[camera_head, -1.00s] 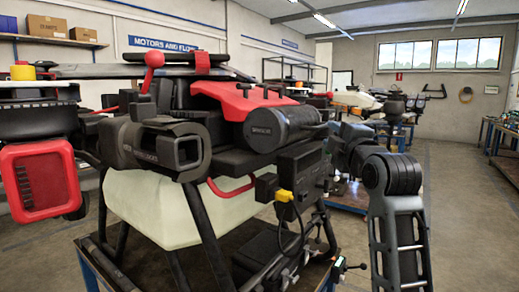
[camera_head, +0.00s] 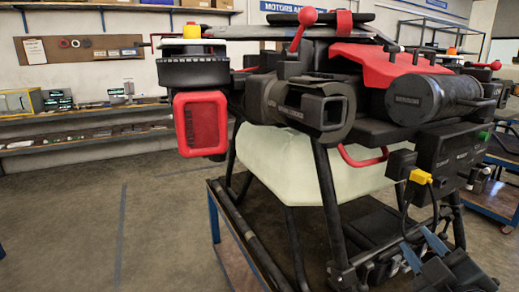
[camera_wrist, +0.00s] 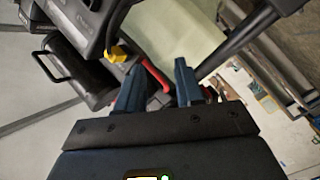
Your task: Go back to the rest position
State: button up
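The spray drone stands on a blue-framed cart (camera_head: 214,215). It has a red-and-black body (camera_head: 390,60), a pale tank (camera_head: 280,160), and a red-framed panel (camera_head: 200,124) under its left arm. My gripper (camera_head: 423,249) is at the lower right of the head view, in front of the drone's legs. In the wrist view my gripper (camera_wrist: 158,78) has its two dark blue fingers apart, with nothing held between them. The pale tank (camera_wrist: 180,30) and a yellow connector (camera_wrist: 116,54) show beyond the fingers. Part of my arm is out of the picture.
A wall shelf and workbench (camera_head: 80,112) with small parts run along the back left. A yellow bin (camera_head: 16,102) is at the far left. Another blue cart (camera_head: 495,197) stands at the right. The floor at the left (camera_head: 90,220) is clear.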

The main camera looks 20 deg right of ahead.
jog(key=s+a+f+m+y, duration=0.2)
jog(key=s+a+f+y, duration=0.2)
jog(key=s+a+f, duration=0.55)
jog(key=s+a+m+y, duration=0.1)
jog(key=s+a+y, duration=0.1)
jog(key=s+a, duration=0.3)
jog(key=s+a+m+g+y, duration=0.1)
jog(key=s+a, duration=0.3)
jog(key=s, duration=0.7)
jog(key=shift+s+a+r+m+y, duration=0.3)
jog(key=shift+a+r+y, duration=0.05)
jog(key=shift+y, duration=0.05)
dwell(1.2)
